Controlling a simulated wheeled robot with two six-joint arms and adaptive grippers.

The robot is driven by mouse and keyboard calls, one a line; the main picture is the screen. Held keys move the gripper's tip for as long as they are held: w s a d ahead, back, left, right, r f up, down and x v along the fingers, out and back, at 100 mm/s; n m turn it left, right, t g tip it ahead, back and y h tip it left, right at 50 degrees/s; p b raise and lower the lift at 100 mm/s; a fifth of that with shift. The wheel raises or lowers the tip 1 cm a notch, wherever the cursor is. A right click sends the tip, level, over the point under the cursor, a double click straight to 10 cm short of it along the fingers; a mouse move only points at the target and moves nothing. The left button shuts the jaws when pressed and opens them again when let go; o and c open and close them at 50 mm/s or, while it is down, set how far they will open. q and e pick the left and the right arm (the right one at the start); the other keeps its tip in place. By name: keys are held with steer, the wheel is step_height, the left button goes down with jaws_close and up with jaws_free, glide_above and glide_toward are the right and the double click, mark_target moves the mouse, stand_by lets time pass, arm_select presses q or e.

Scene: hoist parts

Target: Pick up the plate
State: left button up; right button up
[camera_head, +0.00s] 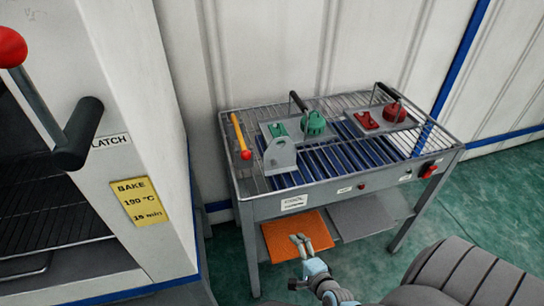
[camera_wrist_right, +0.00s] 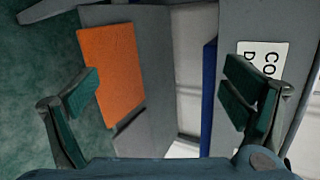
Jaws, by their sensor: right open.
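A pale grey plate (camera_head: 281,158) with a rounded top and a small hole appears to stand upright at the front left of the slatted cooling table. It does not show clearly in the right wrist view. My right gripper (camera_head: 300,243) is below and in front of the table's front rail, near an orange mat (camera_head: 283,237) on the lower shelf, apart from the plate. In the right wrist view my right gripper (camera_wrist_right: 163,95) is open with nothing between its fingers; the orange mat (camera_wrist_right: 112,70) shows beyond them. My left gripper is not in view.
On the cooling table (camera_head: 322,196) lie a tray with green parts (camera_head: 314,124), a tray with red parts (camera_head: 394,112) and a yellow stick with a red tip (camera_head: 240,137). An oven with a latch lever (camera_head: 78,135) stands left. A grey mat (camera_head: 365,213) lies beside the orange one.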

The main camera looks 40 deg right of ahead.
steer(key=w+d+r+m+t+h, duration=0.1)
steer(key=w+r+m+t, duration=0.1)
steer(key=w+r+m, duration=0.3)
steer(key=d+r+m+t, duration=0.1)
steer(key=r+m, duration=0.2)
steer(key=r, duration=0.4)
steer(key=m+t+h+p, duration=0.1)
steer(key=m+t+h, duration=0.1)
steer(key=m, duration=0.7)
glide_toward(281, 156)
steer(key=shift+m, duration=0.3)
steer(key=b+x, duration=0.1)
steer(key=x, duration=0.9)
steer(key=shift+w+b, duration=0.2)
steer(key=shift+b, duration=0.15)
steer(key=shift+s, duration=0.1)
steer(key=c, duration=1.5)
steer(key=shift+r, duration=0.1)
steer(key=shift+c, duration=0.9)
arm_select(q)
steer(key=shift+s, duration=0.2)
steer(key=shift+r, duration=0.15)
